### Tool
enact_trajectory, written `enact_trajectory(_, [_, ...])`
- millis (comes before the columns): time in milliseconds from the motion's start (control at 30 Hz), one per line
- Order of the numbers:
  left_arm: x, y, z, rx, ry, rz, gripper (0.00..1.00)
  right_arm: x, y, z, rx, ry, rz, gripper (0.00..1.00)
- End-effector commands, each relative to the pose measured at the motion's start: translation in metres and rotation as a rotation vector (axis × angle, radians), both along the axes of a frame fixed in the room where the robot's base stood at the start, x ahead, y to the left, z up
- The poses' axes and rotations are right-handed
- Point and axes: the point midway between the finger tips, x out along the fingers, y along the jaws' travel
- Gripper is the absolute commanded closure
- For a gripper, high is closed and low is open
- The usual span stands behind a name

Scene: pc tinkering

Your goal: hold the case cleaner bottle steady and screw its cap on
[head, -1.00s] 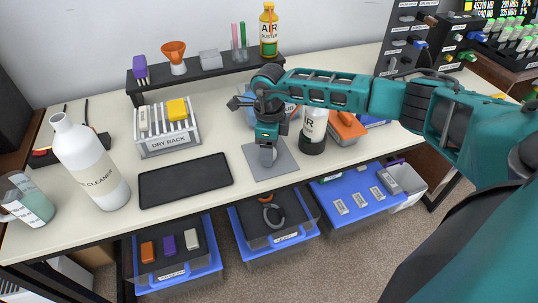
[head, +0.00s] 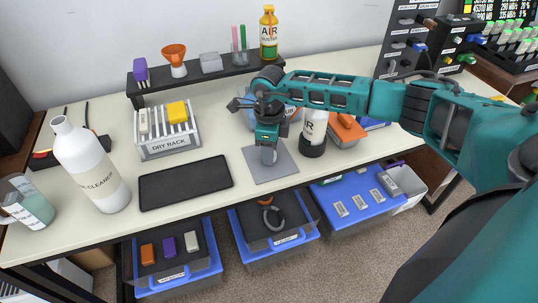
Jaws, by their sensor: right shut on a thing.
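The case cleaner bottle (head: 93,170) is a tall white bottle standing upright at the left of the bench. Its neck is bare, with no cap on it. Part of its label reads "CLEANER". My right gripper (head: 269,156) points down at the grey square mat (head: 258,170), well to the right of the bottle. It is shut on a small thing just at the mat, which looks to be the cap. The fingers hide most of it. My left gripper is not in view, and nothing holds the bottle.
A dark flat pad (head: 186,183) lies between bottle and mat. A dry rack (head: 168,139) stands behind it. A glass beaker (head: 27,203) is left of the bottle. A shelf (head: 206,76) runs along the back.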

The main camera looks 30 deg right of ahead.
Motion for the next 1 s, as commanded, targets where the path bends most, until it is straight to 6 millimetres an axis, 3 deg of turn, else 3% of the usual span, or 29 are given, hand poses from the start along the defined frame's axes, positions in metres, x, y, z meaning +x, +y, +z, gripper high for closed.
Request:
enact_trajectory(600, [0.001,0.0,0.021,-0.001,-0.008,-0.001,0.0,0.0,0.0,0.022,0.001,-0.001,0.0,0.94])
enact_trajectory(1000, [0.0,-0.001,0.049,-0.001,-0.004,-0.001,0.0,0.0,0.0,0.062,0.0,-0.001,-0.001,0.94])
